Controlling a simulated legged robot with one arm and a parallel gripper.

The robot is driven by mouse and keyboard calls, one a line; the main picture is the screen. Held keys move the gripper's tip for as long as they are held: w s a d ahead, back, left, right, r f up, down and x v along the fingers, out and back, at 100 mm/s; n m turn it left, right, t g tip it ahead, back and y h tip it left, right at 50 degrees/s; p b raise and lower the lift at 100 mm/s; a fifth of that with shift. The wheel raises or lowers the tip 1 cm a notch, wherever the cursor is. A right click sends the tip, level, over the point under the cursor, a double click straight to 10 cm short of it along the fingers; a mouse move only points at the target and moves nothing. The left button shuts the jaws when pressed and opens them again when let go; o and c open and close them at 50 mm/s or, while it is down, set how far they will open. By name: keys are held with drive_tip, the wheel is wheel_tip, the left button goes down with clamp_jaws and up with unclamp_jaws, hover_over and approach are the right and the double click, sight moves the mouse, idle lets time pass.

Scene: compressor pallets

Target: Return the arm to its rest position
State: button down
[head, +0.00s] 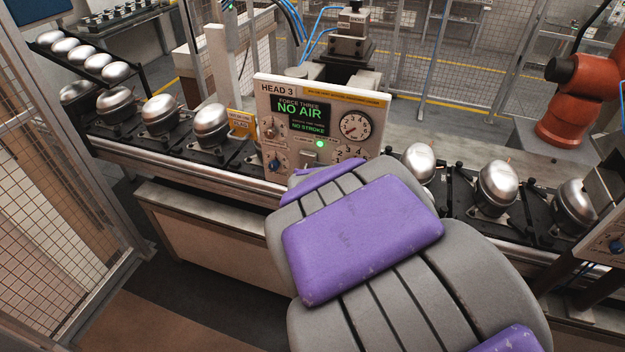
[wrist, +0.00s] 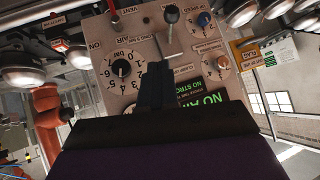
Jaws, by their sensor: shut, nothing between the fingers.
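My arm, grey with purple pads, reaches from the bottom right up to the centre in the head view. Its far end is in front of the lower part of a white control panel (head: 262,108) marked HEAD 3. My gripper (wrist: 158,68) shows in the wrist view as dark fingers shut together with nothing between them. They point at the same panel (wrist: 118,98), which appears upside down there. My gripper is hidden behind the arm in the head view.
The panel's display (head: 300,112) reads NO AIR and NO STROKE; a green light (head: 320,143) is lit. Silver compressors (head: 160,114) sit on a conveyor (head: 185,168) running both sides of the panel. Mesh fencing (head: 65,215) stands left; an orange robot (head: 565,110) stands right.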

drive_tip(key=s+d+f+g+b, duration=0.1)
drive_tip(key=s+d+g, duration=0.3)
drive_tip(key=s, duration=0.7)
drive_tip(key=s+d+f+n+g+b, duration=0.1)
drive_tip(key=s+d+f+g, duration=0.3)
drive_tip(key=s, duration=0.8)
drive_tip(key=s+d+f+n+g+b, duration=0.1)
drive_tip(key=s+d+f+g+b, duration=0.2)
drive_tip(key=s+d, duration=0.3)
drive_tip(key=s, duration=0.5)
drive_tip(key=shift+s+d+g, duration=0.35)
drive_tip(key=shift+g, duration=0.05)
drive_tip(key=shift+a+f, duration=0.1)
